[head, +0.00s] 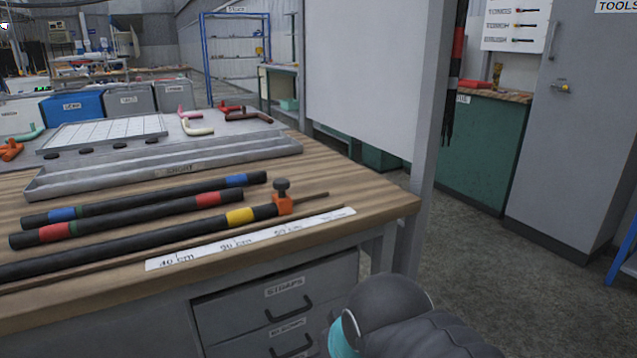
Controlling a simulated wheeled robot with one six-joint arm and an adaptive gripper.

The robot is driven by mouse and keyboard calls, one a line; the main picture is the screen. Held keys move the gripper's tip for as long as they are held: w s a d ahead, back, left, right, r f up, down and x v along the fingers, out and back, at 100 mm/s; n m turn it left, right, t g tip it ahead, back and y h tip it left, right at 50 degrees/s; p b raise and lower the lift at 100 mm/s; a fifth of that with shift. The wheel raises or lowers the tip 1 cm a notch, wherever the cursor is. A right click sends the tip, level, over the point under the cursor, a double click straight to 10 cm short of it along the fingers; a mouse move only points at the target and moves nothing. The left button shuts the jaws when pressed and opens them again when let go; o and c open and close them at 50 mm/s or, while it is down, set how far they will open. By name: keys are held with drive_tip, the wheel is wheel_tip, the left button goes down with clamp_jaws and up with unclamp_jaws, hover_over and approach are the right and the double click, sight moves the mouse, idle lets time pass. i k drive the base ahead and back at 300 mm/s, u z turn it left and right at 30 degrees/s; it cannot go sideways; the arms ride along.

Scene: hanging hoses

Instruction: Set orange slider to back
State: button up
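The orange slider (284,205) sits on a thin brown rod (312,196) along the front of the wooden workbench. A dark knob (281,186) stands on top of it. The slider is near the right end of the rod, at the tip of the black hose with a yellow band (160,235). A white scale strip (250,239) lies in front, and the slider is behind its right-hand part. Part of my arm shows at the bottom right, in front of the drawers. My gripper is not in view.
Two more black hoses with blue (145,200) and red (130,218) bands lie behind the rod. A long grey tray (230,158) is behind them on the bench (385,203). A metal post (436,140) rises behind the bench's right corner. Floor to the right is clear.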

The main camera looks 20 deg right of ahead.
sight(284, 203)
drive_tip(key=z, duration=0.95)
drive_tip(key=k, duration=0.6)
drive_tip(key=u, duration=1.15)
drive_tip(key=i, duration=0.5)
